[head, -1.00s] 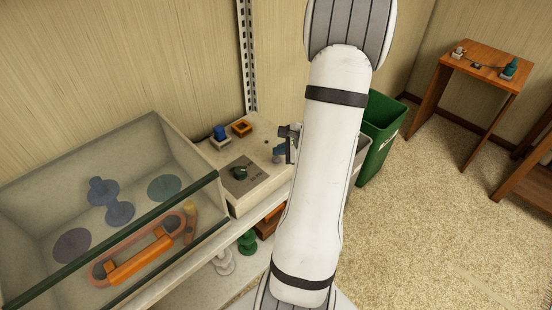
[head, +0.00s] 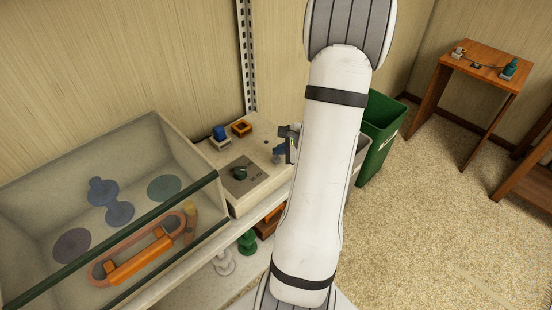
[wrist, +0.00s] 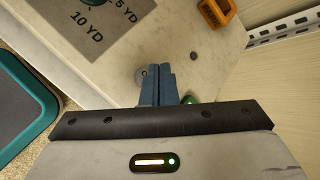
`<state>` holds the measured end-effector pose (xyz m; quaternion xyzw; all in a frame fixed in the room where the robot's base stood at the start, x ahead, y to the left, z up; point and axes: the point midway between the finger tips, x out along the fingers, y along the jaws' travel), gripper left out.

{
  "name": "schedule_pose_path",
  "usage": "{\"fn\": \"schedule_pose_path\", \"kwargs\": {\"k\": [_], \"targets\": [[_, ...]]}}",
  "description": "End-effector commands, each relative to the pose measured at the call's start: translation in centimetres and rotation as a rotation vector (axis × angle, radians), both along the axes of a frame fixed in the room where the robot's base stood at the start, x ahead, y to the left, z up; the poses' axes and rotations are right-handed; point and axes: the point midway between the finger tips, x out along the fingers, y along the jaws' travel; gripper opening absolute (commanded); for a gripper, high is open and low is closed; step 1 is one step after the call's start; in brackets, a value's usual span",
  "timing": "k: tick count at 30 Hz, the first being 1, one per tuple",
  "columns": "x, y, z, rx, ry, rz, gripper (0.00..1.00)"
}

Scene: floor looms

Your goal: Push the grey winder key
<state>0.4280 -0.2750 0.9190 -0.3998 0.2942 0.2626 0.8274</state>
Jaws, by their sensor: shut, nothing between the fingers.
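My gripper (wrist: 157,82) is shut and empty, its blue fingers pointing down over the pale top of a control box (wrist: 115,75). A small round grey piece (wrist: 140,74), which may be the grey winder key, shows right beside the left fingertip in the wrist view. It is partly hidden by the fingers, and I cannot tell if they touch it. A green piece (wrist: 190,99) shows partly behind the gripper's body. In the head view my gripper (head: 278,153) is at the right end of the box, partly behind my arm, and the grey piece cannot be made out there.
The box also carries a dark green knob (head: 240,172) on a grey plate, a blue button (head: 220,133) and an orange square frame (head: 241,128). A clear-sided bin (head: 40,180) stands left. A green waste bin (head: 378,140) stands right. The wall is close behind.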

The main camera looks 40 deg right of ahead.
Motion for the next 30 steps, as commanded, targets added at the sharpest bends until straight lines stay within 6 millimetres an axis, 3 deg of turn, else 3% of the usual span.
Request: {"fn": "schedule_pose_path", "kwargs": {"k": [30], "targets": [[0.01, 0.00, -0.92, 0.000, 0.000, 0.000, 0.00]]}}
